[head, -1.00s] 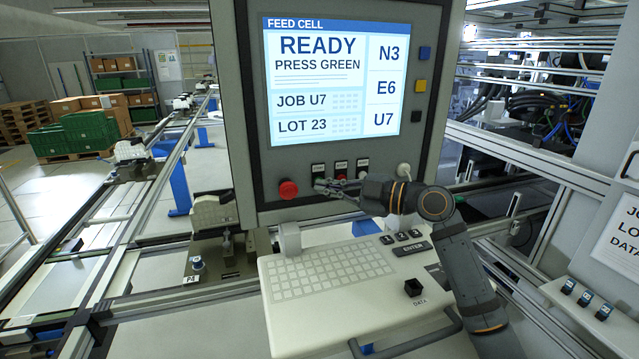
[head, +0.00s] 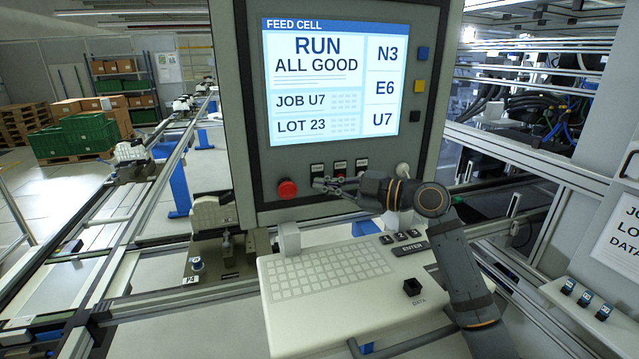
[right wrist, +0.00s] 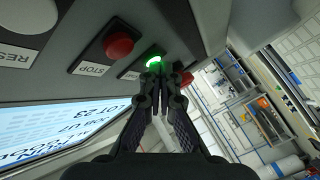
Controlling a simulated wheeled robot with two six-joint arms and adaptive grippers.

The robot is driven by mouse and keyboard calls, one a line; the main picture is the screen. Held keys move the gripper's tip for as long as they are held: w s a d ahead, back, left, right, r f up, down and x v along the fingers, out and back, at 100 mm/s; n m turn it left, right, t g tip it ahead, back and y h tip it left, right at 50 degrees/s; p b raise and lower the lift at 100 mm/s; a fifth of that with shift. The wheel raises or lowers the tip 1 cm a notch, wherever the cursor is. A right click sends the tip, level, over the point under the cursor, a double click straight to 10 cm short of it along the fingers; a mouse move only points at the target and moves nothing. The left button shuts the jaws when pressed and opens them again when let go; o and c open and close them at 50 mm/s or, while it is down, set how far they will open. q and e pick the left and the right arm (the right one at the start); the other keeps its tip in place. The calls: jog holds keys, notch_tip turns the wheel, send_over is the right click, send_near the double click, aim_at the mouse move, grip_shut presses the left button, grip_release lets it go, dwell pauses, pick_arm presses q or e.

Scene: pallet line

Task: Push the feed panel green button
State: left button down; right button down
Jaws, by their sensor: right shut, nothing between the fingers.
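The feed panel (head: 232,130) stands in the middle of the head view, with its screen (head: 330,85) reading "RUN ALL GOOD". The green button (right wrist: 154,62) glows bright green in the right wrist view; in the head view my right gripper hides it. My right gripper (head: 320,185) is shut and empty, its fingertips (right wrist: 164,76) right at the green button's edge. Whether they touch it I cannot tell. The red stop button (right wrist: 118,45) sits beside the green one. My left gripper is not in view.
A big red knob (head: 287,189) is just left of my fingertips on the panel. A keyboard shelf (head: 330,308) juts out below, with an enter key (head: 410,249) and a black data button (head: 413,287). Conveyor rails run along the left.

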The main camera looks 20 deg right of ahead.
dwell(0.7)
jog(key=s+b, duration=0.5)
jog(key=s, duration=0.1)
jog(key=shift+f, duration=0.2)
dwell(0.5)
jog(key=shift+s+a, duration=0.1)
